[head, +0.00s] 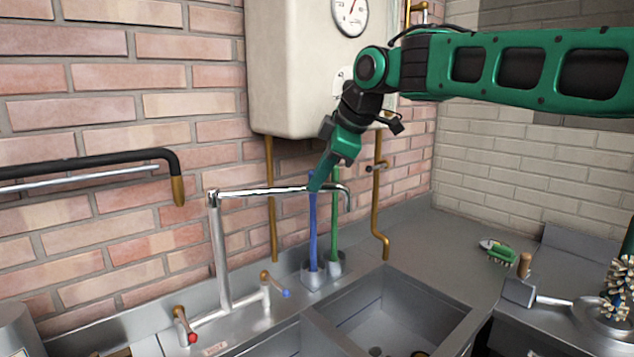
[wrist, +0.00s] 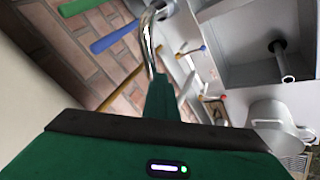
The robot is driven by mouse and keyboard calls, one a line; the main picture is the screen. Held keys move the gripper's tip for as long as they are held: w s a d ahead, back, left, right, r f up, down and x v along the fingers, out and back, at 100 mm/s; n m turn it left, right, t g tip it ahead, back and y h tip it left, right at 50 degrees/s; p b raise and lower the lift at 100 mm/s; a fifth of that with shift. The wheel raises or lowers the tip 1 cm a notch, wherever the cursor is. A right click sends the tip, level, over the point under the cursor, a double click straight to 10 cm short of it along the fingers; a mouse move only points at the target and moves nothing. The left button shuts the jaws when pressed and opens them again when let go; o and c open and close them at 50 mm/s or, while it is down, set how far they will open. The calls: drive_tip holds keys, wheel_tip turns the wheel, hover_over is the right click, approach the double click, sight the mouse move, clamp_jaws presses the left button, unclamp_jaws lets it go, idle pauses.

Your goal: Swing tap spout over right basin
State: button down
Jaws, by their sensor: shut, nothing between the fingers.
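The chrome tap has an upright post (head: 220,255) and a long level spout (head: 255,192) that points right along the wall, with its bent-down outlet at the right end. In the picture the outlet hangs near the back of the right basin (head: 425,335); I cannot tell whether it is over it. My gripper (head: 316,184) is shut and empty, its tip at the spout towards the outlet end. In the wrist view, my green fingers (wrist: 162,88) meet the chrome spout (wrist: 148,45); whether they touch is unclear. The left basin (head: 285,345) is partly cut off.
Blue (head: 312,225) and green (head: 334,215) handles stand in holders behind the basins, close to the spout. Tap levers with red (head: 192,338) and blue (head: 287,293) ends sit at the post's foot. A green brush (head: 497,252) lies on the right counter. A boiler (head: 300,70) hangs above.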

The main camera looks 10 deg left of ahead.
drive_tip(key=s+d+f+v, duration=0.1)
drive_tip(key=s+v, duration=0.1)
drive_tip(key=v, duration=1)
drive_tip(key=s+d+f+m+h, duration=0.2)
drive_tip(key=d+f+m, duration=0.35)
drive_tip(key=d, duration=0.45)
drive_tip(key=s+d+f+m+h, duration=0.15)
drive_tip(key=d+f+m, duration=0.35)
drive_tip(key=d, duration=0.6)
drive_tip(key=s+d+f+m+h, duration=0.15)
drive_tip(key=d+f+m, duration=0.35)
drive_tip(key=d, duration=0.5)
drive_tip(key=s+d+f+m+g, duration=0.2)
drive_tip(key=s+d+f+m, duration=0.3)
drive_tip(key=s, duration=0.8)
drive_tip(key=s+d+f+m+g, duration=0.2)
drive_tip(key=s+d+f+m, duration=0.4)
drive_tip(key=s+d+f, duration=0.5)
wheel_tip(320, 180, down, 3)
drive_tip(key=shift+s+d+r, duration=0.2)
drive_tip(key=shift+s, duration=1)
